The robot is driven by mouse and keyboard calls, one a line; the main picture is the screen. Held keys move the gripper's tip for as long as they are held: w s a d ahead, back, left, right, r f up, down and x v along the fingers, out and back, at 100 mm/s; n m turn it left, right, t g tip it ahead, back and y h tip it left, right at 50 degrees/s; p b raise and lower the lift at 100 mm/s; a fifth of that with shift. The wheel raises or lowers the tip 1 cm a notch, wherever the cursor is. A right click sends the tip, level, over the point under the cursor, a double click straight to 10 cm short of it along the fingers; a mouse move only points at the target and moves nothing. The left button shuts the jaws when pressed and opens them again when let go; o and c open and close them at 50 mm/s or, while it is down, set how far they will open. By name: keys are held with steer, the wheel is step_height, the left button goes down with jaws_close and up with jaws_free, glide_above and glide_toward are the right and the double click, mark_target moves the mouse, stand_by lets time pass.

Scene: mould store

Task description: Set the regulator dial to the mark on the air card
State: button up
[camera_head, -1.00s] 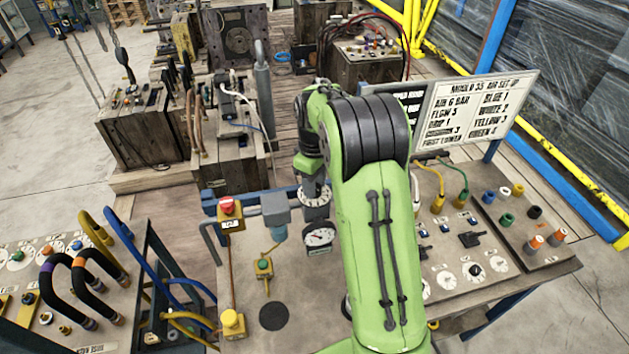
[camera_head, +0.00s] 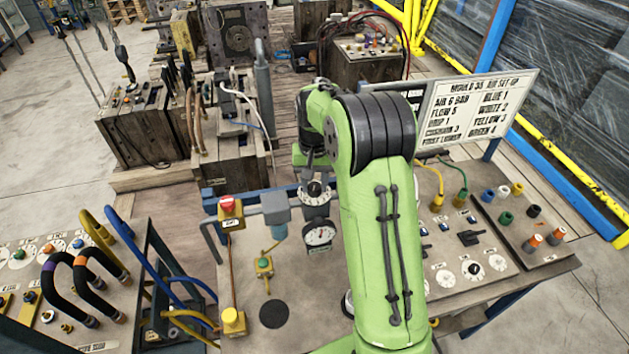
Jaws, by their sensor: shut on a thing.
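The regulator dial (camera_head: 315,191) is a pale ring with dark marks and a dark knob at its centre, on the bench's back edge. My gripper (camera_head: 315,180) comes down from above and is shut on the dial's knob; its fingertips are small and partly hidden. Just below is a round white pressure gauge (camera_head: 320,236) with a dark needle, its reading too small to tell. The air card (camera_head: 478,108) is a white board at the right; its line for air appears to read 6 bar. My green arm covers the board's left part.
A red button on a yellow box (camera_head: 230,214) and a grey filter bowl (camera_head: 276,213) stand close left of the dial. Coloured fittings (camera_head: 506,218) and white dials (camera_head: 473,270) lie right of my arm. A hose panel (camera_head: 62,300) is at the left.

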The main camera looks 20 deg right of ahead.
mark_target(314, 186)
steer(key=m, duration=0.6)
steer(key=shift+m, duration=0.4)
stand_by(0.3)
steer(key=o, duration=1)
steer(key=shift+o, duration=0.2)
steer(key=shift+r, duration=0.1)
step_height(314, 186, up, 16)
steer(key=p, duration=0.1)
steer(key=shift+p, duration=0.3)
